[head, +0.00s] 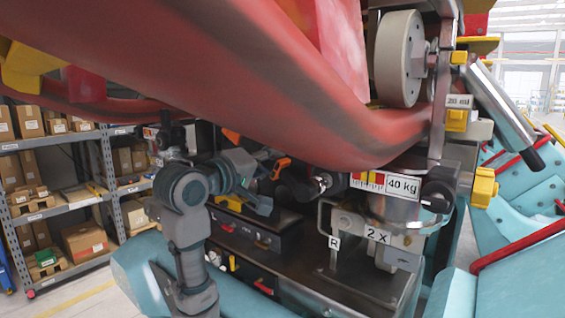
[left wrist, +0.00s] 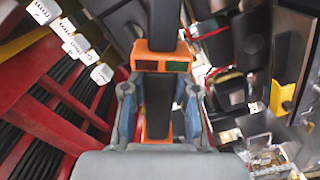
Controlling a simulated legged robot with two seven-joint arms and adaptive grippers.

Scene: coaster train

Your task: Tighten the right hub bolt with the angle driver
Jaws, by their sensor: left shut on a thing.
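My left gripper (head: 262,182) is shut on an orange and black tool (head: 281,168), which looks like the angle driver, below the red tube. In the left wrist view the two fingers (left wrist: 159,112) hold the driver's body (left wrist: 160,62) from both sides. A dark part with a silvery end (head: 324,183) lies just right of the tool; I cannot tell whether it belongs to it. A grey wheel (head: 395,60) with a metal hub (head: 419,66) sits at upper right, well apart from the gripper. I cannot tell which bolt is the right hub bolt. My right gripper is not in view.
The thick red tube (head: 240,70) crosses above my left arm. Dark drawers (head: 245,232) lie below. Shelves with boxes (head: 85,238) stand at left.

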